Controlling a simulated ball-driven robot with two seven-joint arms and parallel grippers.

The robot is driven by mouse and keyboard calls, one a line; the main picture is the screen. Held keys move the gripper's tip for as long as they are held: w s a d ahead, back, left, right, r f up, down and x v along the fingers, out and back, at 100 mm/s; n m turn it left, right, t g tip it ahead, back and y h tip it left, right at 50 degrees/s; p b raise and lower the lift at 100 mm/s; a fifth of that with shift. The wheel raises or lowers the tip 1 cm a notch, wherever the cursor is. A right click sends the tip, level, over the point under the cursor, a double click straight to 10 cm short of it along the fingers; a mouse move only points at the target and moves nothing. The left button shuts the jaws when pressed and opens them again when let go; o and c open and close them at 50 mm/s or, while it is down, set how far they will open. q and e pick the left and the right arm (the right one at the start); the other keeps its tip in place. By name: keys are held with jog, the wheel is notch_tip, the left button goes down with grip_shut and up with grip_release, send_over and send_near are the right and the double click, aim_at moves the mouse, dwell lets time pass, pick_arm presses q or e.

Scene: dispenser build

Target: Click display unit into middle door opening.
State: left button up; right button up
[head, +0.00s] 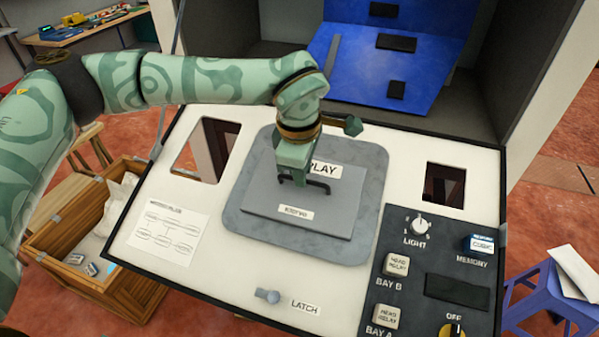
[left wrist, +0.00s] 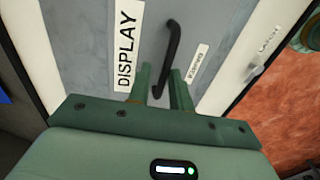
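The display unit (head: 310,222) is a grey box with a black handle, a DISPLAY label and a smaller label. It lies over the middle of the white door panel (head: 160,240), on a rounded grey plate (head: 258,245); the middle opening is hidden. Whether it is fully seated I cannot tell. My left gripper (head: 297,180) is at the handle. In the left wrist view, the black handle (left wrist: 172,45) lies between the gripper's fingers (left wrist: 160,80), which stand apart with a visible gap beside it.
The panel has a left opening (head: 207,150), a smaller right opening (head: 444,185) and a latch knob (head: 268,295). A dark control board (head: 432,255) with knobs and blocks is at lower right. A wooden crate (head: 92,235) stands left and a blue stool (head: 548,297) right.

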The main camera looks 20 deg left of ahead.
pick_arm(q)
jog(key=o, duration=0.3)
jog(key=shift+w+r, duration=0.1)
jog(key=shift+w, duration=0.65)
jog(key=shift+f, duration=0.2)
jog(key=shift+s, duration=0.25)
pick_arm(e)
jog(key=shift+w, duration=0.25)
pick_arm(q)
jog(key=o, duration=0.5)
jog(key=shift+f, duration=0.15)
jog(key=shift+r, duration=0.2)
pick_arm(e)
jog(key=shift+r, duration=0.1)
